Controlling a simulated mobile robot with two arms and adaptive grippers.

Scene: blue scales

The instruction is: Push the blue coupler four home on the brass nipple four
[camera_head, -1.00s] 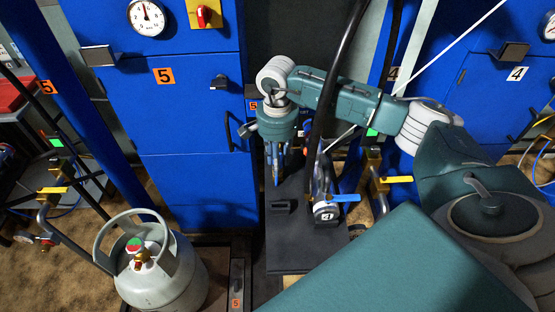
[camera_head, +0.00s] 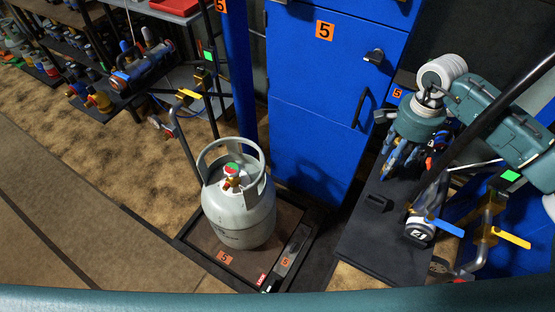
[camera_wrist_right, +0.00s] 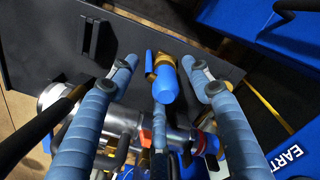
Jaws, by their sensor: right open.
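My right gripper (camera_head: 397,168) points down over the dark stand at the right in the head view. In the right wrist view its ribbed blue fingers (camera_wrist_right: 160,85) are spread apart. A bright blue coupler-like piece with a brass collar (camera_wrist_right: 165,84) lies between and beyond them; I see no finger closed on it. Whether it sits on a nipple cannot be told. A brass fitting with a yellow lever (camera_head: 487,232) stands at the right in the head view; its nipple cannot be picked out. My left gripper is not in view.
A grey gas cylinder (camera_head: 240,215) stands on a platform marked 5 (camera_head: 290,235). The dark stand (camera_head: 365,240) carries a blue-levered device with a white end label (camera_head: 420,232). A black hose (camera_head: 500,112) crosses near my right arm. A blue cabinet (camera_head: 325,90) stands behind.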

